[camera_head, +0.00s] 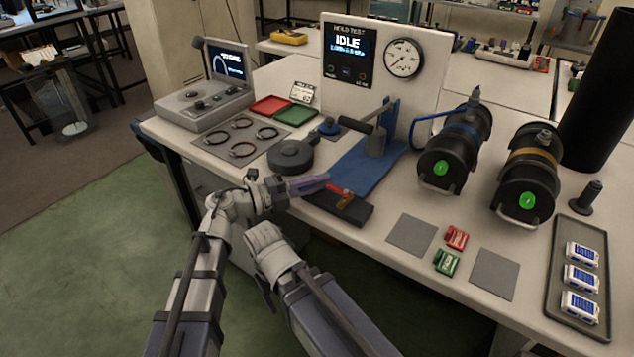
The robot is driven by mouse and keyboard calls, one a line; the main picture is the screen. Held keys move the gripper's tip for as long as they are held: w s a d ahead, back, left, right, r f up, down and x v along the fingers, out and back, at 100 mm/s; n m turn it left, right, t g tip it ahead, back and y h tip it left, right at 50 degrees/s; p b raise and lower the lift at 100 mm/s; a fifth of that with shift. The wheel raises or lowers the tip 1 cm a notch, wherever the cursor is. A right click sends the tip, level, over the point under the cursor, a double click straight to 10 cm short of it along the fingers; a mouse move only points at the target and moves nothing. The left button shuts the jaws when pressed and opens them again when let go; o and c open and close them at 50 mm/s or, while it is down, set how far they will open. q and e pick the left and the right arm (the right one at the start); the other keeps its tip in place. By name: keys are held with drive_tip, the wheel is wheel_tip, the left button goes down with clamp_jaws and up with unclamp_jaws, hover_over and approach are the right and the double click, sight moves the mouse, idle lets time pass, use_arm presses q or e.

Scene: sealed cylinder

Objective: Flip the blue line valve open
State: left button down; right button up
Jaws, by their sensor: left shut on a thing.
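A small valve (345,201) with a brass-coloured body and a red lever sits on a black block at the front edge of the bench. My left gripper (326,184) reaches in from the left, with its purple-grey fingers shut on the red lever. The fingers partly hide the lever, so its exact angle is hard to tell. A black cylinder with a blue band (455,148) lies behind and to the right, with a blue hose at its left side. My right gripper cannot be made out.
A blue plate with a lever press (372,160) stands just behind the valve. A round black container (290,157) is close behind my left gripper. A second cylinder with an orange band (527,175), red and green clips and a tray (553,300) are to the right.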

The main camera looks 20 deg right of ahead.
sight(300, 190)
use_arm(q)
drive_tip(key=shift+s+d+n+t, duration=0.1)
drive_tip(key=shift+s+n+t, duration=0.1)
drive_tip(key=shift+n+t, duration=0.7)
drive_tip(key=shift+w+t+y, duration=0.2)
drive_tip(key=shift+t+y, duration=0.2)
drive_tip(key=shift+t, duration=0.4)
drive_tip(key=c, duration=1.2)
unclamp_jaws()
drive_tip(key=shift+o, duration=0.2)
drive_tip(key=v, duration=0.7)
drive_tip(key=shift+s+a, duration=0.1)
drive_tip(key=shift+a, duration=0.3)
